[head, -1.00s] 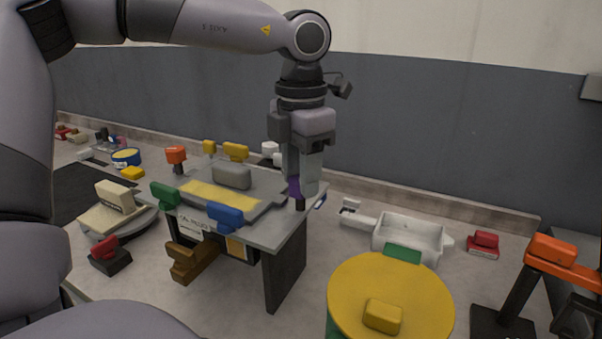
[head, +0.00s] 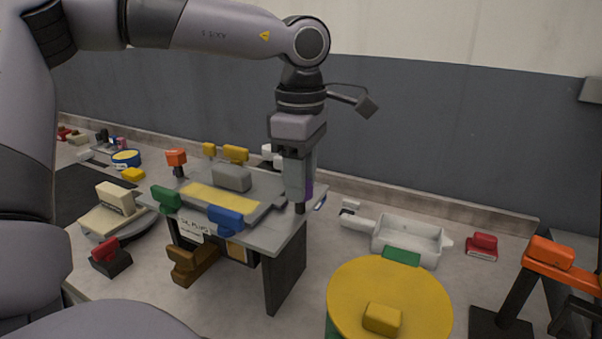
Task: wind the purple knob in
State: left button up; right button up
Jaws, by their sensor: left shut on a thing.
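The purple knob (head: 309,188) stands at the right end of the grey raised table (head: 278,236), on a dark stem. Only a sliver of the knob shows beside the finger. My left gripper (head: 301,188) points straight down over it and is shut on the knob. The gripper's fingers hide most of the knob. My right gripper is not in view.
Blue (head: 226,217) and green (head: 166,198) handles stand on the table's front edge, left of my gripper. A grey block (head: 232,177) sits on the table plate. A white tray (head: 408,240) and a yellow disc (head: 388,290) lie to the right.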

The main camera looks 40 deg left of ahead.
pick_arm(q)
jog(key=m, duration=0.6)
jog(key=shift+m+p, duration=0.3)
jog(key=shift+p, duration=0.1)
dwell(0.4)
jog(key=o, duration=1)
jog(key=shift+o, duration=0.2)
jog(key=shift+r, duration=3.65)
jog(key=shift+s+f, duration=0.1)
